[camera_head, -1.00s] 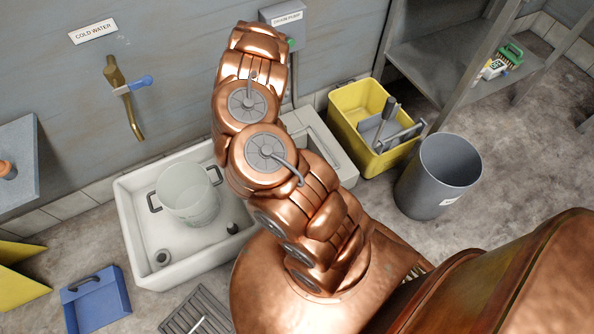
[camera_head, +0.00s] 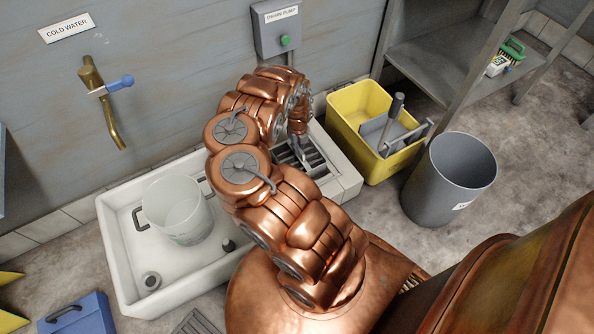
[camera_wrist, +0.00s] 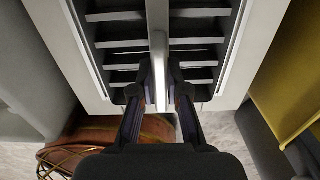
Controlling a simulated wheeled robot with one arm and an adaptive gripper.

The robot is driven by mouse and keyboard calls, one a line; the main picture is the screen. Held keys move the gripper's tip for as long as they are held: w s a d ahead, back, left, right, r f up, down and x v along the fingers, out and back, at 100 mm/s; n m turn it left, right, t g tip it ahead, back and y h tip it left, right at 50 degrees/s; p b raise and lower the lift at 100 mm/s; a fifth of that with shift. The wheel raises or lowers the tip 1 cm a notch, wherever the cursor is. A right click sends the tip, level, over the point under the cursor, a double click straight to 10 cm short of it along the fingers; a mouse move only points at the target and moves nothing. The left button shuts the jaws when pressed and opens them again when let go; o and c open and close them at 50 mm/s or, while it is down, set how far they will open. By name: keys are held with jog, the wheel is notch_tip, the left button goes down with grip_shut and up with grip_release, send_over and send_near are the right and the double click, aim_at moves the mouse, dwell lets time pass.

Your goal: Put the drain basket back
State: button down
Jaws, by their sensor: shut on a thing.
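The drain basket (camera_head: 318,160) is a dark slatted piece with a pale bar handle. It sits at the narrow right-hand section of the white sink unit (camera_head: 345,182), within its pale rim. In the wrist view the basket's slats (camera_wrist: 203,42) run crosswise between pale side edges, and the bar runs lengthwise over them. My gripper (camera_wrist: 159,92) is shut on this bar, one dark finger on each side. In the head view my gripper (camera_head: 301,158) is small and partly hidden by my arm. I cannot tell whether the basket is fully seated.
A clear bucket (camera_head: 178,212) stands in the large basin. A yellow mop bucket (camera_head: 350,125) and a grey bin (camera_head: 432,190) stand to the right. A drain pump box (camera_head: 275,28) is on the wall above.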

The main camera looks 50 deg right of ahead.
aim_at(298, 162)
notch_tip(298, 162, down, 13)
jog(key=b, duration=0.6)
jog(key=shift+r, duration=0.15)
jog(key=c, duration=1.2)
grip_release()
